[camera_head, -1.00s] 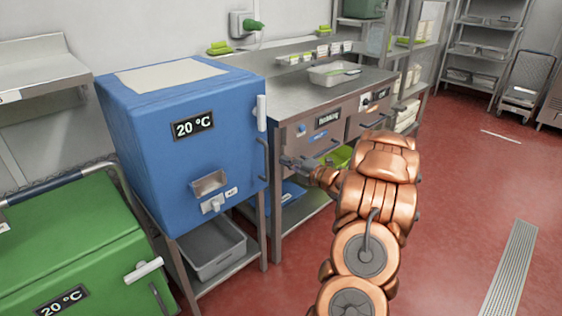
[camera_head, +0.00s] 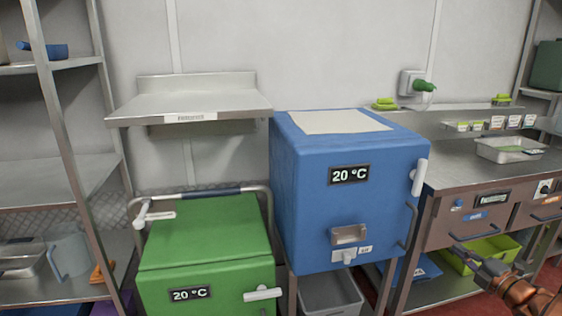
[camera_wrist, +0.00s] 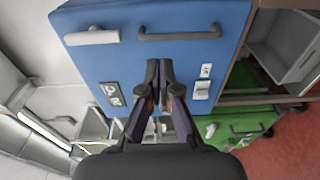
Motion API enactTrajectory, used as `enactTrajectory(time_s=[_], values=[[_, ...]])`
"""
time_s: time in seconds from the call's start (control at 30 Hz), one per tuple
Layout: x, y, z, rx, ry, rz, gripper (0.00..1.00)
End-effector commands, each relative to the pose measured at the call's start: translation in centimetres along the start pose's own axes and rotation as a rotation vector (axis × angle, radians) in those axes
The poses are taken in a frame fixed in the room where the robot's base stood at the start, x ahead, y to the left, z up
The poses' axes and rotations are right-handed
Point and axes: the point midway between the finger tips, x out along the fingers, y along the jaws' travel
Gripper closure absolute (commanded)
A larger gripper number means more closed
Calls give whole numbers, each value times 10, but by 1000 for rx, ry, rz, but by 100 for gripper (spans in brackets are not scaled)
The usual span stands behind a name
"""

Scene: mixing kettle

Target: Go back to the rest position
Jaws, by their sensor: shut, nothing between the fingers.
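My gripper (camera_head: 463,251) shows at the lower right of the head view, at the end of my copper-coloured arm. In the wrist view my gripper (camera_wrist: 159,68) has its fingertips together with nothing between them. It points toward the blue box (camera_wrist: 230,40), which also stands at the centre right of the head view (camera_head: 300,190) with a "20 °C" display. In the head view my gripper is to the right of the blue box, in front of the steel counter. I cannot tell the exact gap.
A green box (camera_head: 205,255) stands left of the blue one, below a wall shelf (camera_head: 190,105). A steel counter (camera_head: 465,175) with drawers is at the right, with a lime-green bin (camera_head: 480,262) below. A grey bin (camera_head: 328,295) sits under the blue box. A steel rack (camera_head: 60,130) is at far left.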

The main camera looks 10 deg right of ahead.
Motion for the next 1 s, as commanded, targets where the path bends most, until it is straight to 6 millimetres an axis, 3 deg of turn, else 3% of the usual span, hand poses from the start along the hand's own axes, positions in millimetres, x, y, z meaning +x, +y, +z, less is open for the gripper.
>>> enactTrajectory(time_s=[0.4, 0.57, 0.77, 1.0], values=[[64, 12, -1, 129, -255, -263, 100], [74, 18, -15, 233, -407, -364, 100], [69, 24, -49, 388, -598, -468, 100], [36, 21, -117, 609, -815, -591, 100]])
